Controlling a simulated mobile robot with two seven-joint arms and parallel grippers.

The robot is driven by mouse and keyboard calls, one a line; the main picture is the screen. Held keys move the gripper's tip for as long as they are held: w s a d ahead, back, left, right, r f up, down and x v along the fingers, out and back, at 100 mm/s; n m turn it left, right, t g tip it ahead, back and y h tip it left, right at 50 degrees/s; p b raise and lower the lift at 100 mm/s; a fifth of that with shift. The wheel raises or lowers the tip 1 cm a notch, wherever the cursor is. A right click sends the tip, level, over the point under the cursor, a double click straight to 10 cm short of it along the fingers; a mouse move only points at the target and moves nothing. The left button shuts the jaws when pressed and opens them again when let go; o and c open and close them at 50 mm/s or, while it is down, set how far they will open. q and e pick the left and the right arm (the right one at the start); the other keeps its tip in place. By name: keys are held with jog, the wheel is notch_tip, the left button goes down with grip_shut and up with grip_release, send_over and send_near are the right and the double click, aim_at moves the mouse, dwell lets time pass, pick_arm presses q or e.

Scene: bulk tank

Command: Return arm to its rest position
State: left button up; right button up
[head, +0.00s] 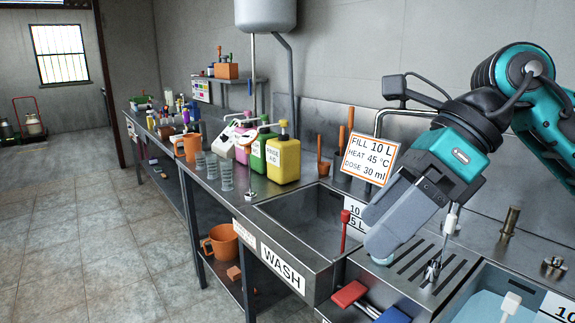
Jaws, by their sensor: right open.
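My right arm comes in from the upper right, teal and dark grey. Its gripper (384,246) points down over the edge between the wash sink (310,222) and the slotted drainboard (425,262). The gripper is open, though the gap between its fingers is hard to see from here. I see nothing clearly held in it. A small pale blue patch shows at its tip; I cannot tell what it is. My left gripper is not in view.
A tap (378,122) and a sign (368,160) stand behind the gripper. A red-handled tool (344,228) stands close to its left. Yellow (283,160) and green (259,152) jugs stand left of the sink. A water-filled basin (480,308) lies at lower right. Open floor (90,230) is at left.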

jog(key=a+f+m+g+y, duration=0.1)
jog(key=a+m+g+y, duration=0.1)
jog(key=a+m+y, duration=0.85)
jog(key=w+d+f+m+t+h, duration=0.25)
jog(key=d+f+m+t, duration=0.35)
jog(key=m+t, duration=0.55)
jog(key=w+d+f+m+t+h, duration=0.2)
jog(key=w+d+f+m+t, duration=0.15)
jog(key=f+m+t, duration=0.6)
jog(key=s+d+f+m+g+h, duration=0.1)
jog(key=s+d+f+m+h, duration=0.2)
jog(key=f+m, duration=0.4)
jog(key=d+f+m+g+h, duration=0.1)
jog(key=d+f+m+h, duration=0.1)
jog(key=f+m+h, duration=0.5)
jog(key=s+d+f+m+g+h, duration=0.1)
jog(key=s+f+g, duration=0.4)
jog(key=s+f, duration=0.6)
notch_tip(320, 180, down, 3)
jog(key=shift+s+d+r+m+h+p, duration=0.2)
jog(key=shift+d+m+h+p, duration=0.3)
jog(key=shift+d, duration=0.55)
